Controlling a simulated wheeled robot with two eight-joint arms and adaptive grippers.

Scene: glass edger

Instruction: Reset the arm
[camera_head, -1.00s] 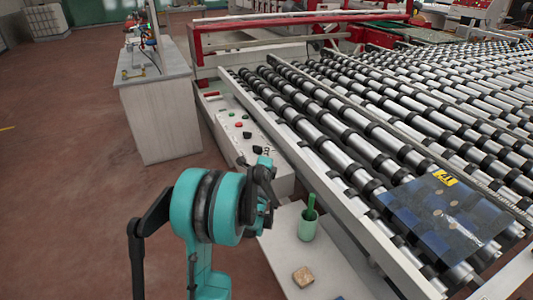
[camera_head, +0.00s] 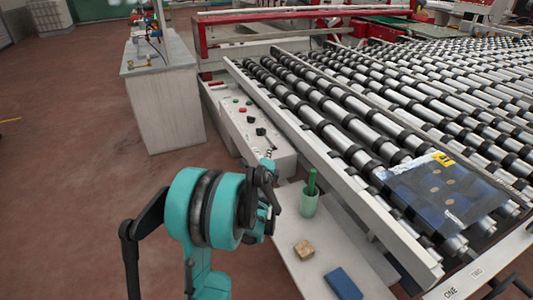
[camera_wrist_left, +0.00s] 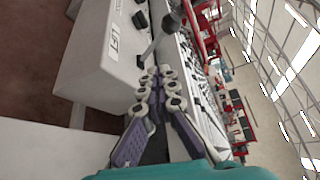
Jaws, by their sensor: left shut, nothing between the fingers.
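My left gripper (camera_wrist_left: 155,85) shows in the left wrist view with its two jointed fingers shut together and nothing between them. In the head view my teal left arm rises from the bottom and mostly hides this gripper, which is beside the control panel (camera_head: 246,126). In the wrist view a black-knobbed lever (camera_wrist_left: 171,23) on the panel stands just beyond the fingertips. I cannot tell whether they touch it. My right gripper is not in view.
A small white table (camera_head: 300,272) holds a green cup (camera_head: 309,204), a tan block (camera_head: 304,249) and a blue block (camera_head: 343,283). The roller conveyor (camera_head: 330,130) carries a dark blue glass sheet (camera_head: 440,195). A grey cabinet (camera_head: 165,105) stands behind. Open floor lies left.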

